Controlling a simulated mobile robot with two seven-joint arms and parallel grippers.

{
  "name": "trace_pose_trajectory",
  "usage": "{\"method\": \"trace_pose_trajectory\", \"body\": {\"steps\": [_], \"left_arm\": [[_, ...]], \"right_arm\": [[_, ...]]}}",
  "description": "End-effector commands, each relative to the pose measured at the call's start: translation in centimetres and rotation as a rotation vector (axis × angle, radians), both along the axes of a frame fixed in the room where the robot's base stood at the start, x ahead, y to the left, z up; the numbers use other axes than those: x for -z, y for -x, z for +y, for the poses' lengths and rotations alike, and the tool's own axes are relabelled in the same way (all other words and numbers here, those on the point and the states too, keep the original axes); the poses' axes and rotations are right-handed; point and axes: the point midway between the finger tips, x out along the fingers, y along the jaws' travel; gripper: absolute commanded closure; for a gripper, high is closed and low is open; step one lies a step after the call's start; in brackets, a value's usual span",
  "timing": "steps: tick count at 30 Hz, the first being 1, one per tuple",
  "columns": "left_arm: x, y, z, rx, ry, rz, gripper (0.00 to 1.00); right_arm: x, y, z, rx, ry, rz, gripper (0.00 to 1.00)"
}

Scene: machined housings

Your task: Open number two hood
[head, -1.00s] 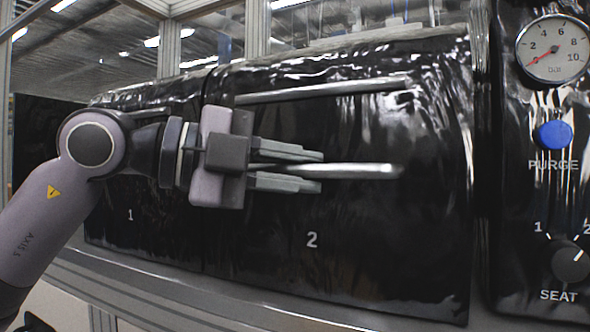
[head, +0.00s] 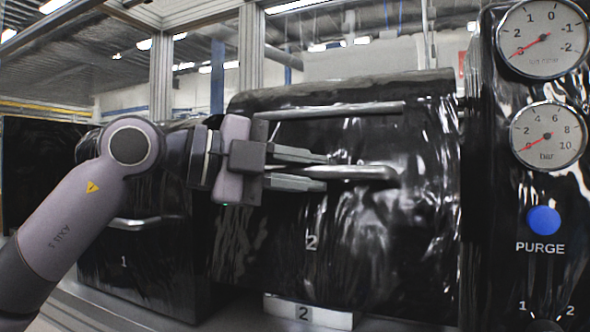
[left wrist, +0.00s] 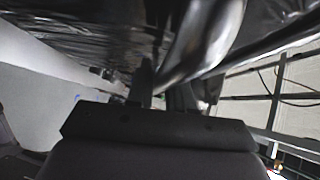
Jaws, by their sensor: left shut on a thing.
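The number two hood (head: 400,240) is a glossy black cover marked 2, in the middle of the head view. It is partly raised, with its lower edge above a pale plate marked 2 (head: 305,312). My left gripper (head: 326,172) is shut on the hood's silver bar handle (head: 372,173), coming in from the left. In the left wrist view the handle (left wrist: 205,40) runs between the fingers, close up and blurred. My right gripper is in neither view.
The number one hood (head: 135,250), black with its own silver handle (head: 148,222), sits lower at left. At right a black panel carries two gauges, including a bar gauge (head: 547,136), and a blue PURGE button (head: 543,220). A frame post (head: 250,60) stands behind.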

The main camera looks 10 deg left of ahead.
Motion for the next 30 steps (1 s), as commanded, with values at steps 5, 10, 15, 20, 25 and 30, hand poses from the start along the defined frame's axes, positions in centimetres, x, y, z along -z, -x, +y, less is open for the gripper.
{"method": "trace_pose_trajectory", "body": {"steps": [5, 10, 15, 20, 25, 30], "left_arm": [[-3.7, -2.0, -0.6, -0.002, 0.004, -0.001, 1.00], [-5.9, -3.9, -1.2, -0.002, 0.003, -0.001, 1.00], [-7.8, -5.8, -1.9, -0.003, 0.003, -0.001, 1.00], [-9.3, -7.6, -2.4, -0.002, 0.003, -0.001, 1.00], [-10.3, -9.1, -2.9, -0.002, 0.002, -0.001, 1.00], [-10.9, -10.2, -3.3, -0.001, 0.002, -0.001, 1.00]], "right_arm": [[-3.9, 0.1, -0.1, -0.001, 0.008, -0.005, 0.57], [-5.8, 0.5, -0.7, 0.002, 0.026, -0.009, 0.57], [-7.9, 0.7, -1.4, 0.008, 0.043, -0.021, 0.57], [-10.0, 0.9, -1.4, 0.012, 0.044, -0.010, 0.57], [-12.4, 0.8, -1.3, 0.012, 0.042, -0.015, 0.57], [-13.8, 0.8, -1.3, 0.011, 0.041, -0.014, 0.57]]}}
